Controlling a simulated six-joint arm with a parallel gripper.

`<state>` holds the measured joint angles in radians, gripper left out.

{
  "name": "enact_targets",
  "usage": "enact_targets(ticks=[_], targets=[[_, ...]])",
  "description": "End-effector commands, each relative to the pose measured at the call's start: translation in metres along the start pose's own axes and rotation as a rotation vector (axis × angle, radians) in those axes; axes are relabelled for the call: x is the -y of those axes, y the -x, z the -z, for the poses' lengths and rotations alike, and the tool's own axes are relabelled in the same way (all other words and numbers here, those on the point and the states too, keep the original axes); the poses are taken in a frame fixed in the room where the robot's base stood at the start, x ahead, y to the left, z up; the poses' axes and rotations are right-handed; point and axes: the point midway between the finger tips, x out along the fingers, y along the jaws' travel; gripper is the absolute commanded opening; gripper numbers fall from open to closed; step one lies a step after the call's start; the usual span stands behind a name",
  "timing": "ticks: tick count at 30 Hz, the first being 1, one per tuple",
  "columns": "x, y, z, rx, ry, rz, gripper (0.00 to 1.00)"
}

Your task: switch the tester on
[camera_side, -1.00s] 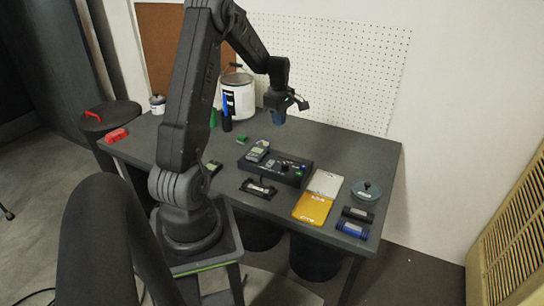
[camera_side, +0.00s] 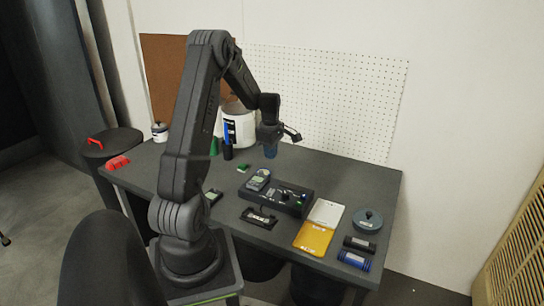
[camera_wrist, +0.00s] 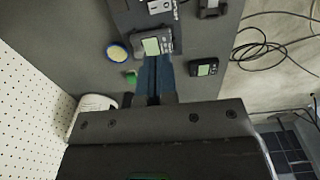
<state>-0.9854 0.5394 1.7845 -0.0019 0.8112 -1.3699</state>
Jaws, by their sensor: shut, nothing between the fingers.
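The tester (camera_side: 290,201) is a long black box on the table, with a knob and small lights on its top. A grey handheld device with a screen (camera_side: 258,180) sits at its left end. In the wrist view this device (camera_wrist: 153,44) lies just beyond my fingertips, and part of the tester (camera_wrist: 132,14) is cut off by the top edge. My gripper (camera_side: 270,151) has blue fingers, shut and empty, pointing down above the table behind the tester. Its fingers also show in the wrist view (camera_wrist: 154,75). I cannot tell the switch's position.
A white bucket (camera_side: 240,127) and blue-black bottle (camera_side: 227,143) stand behind left. A small green block (camera_side: 243,168) lies near the tester.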

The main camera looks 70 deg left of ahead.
Motion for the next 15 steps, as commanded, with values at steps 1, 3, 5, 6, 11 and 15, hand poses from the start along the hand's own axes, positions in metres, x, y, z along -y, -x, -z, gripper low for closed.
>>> enact_targets(ticks=[1, 3, 5, 6, 11, 15], targets=[[0.001, 0.001, 0.000, 0.000, 0.000, 0.000, 0.00], [0.002, 0.001, 0.000, 0.000, 0.000, 0.000, 0.00], [0.002, 0.001, 0.000, 0.000, 0.000, 0.000, 0.00], [0.002, 0.001, 0.000, 0.000, 0.000, 0.000, 0.00], [0.002, 0.001, 0.000, 0.000, 0.000, 0.000, 0.00], [0.003, 0.011, 0.000, -0.001, 0.000, -0.003, 0.00]])
